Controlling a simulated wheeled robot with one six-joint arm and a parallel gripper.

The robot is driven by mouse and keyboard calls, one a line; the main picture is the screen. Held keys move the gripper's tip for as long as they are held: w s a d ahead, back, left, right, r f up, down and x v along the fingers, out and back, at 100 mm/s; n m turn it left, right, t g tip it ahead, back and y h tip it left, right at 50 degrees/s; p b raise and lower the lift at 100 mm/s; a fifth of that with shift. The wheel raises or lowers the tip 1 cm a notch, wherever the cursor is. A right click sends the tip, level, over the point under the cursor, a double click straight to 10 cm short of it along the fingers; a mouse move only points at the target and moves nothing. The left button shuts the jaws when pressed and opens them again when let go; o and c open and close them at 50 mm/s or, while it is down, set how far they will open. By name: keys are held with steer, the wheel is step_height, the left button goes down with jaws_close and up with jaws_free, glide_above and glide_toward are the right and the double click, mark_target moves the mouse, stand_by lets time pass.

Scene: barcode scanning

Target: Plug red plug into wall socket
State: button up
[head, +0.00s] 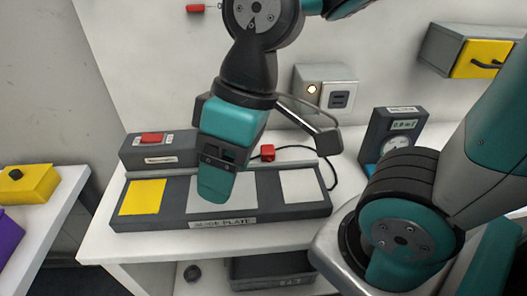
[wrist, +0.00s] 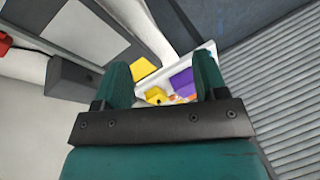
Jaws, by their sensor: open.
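The red plug (head: 267,152) lies at the back of the workbench, behind the grey plate, with a black cable running right from it. The wall socket (head: 339,97) is a dark inset on a light box on the back wall, beside a small glowing lamp. My gripper (head: 215,190) is over the plate, to the left of the plug and apart from it. In the wrist view my gripper (wrist: 163,75) is open, with nothing between its fingers. A red piece (wrist: 5,44) is cut off at that view's left edge; I cannot tell whether it is the plug.
The plate (head: 220,223) has yellow and pale panels. A dark box with a red button (head: 152,139) stands behind its left end. A gauge unit (head: 394,137) stands right. A yellow-fronted cabinet (head: 483,60) hangs on the wall. A yellow box (head: 30,183) sits on a left table.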

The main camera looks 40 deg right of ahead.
steer(key=shift+o, duration=0.4)
steer(key=w+d+n+h+p, duration=0.1)
steer(key=w+d+p, duration=0.1)
steer(key=w+d, duration=0.6)
steer(key=shift+w+d+n+t+h, duration=0.15)
steer(key=shift+w+n+t+h, duration=0.2)
steer(key=shift+w, duration=0.9)
steer(key=w+d+f+n+h+p, duration=0.1)
steer(key=w+d, duration=0.5)
steer(key=d, duration=0.6)
steer(key=shift+f+n+h, duration=0.25)
steer(key=shift+n+h, duration=0.4)
steer(key=shift+w, duration=0.1)
glide_above(265, 149)
steer(key=f, duration=1.2)
steer(key=shift+w+d+f+p, duration=0.15)
steer(key=shift+w+p, duration=0.05)
steer(key=shift+p, duration=0.2)
steer(key=shift+s+f+p, duration=0.2)
steer(key=shift+f+p, duration=0.35)
steer(key=shift+f, duration=2)
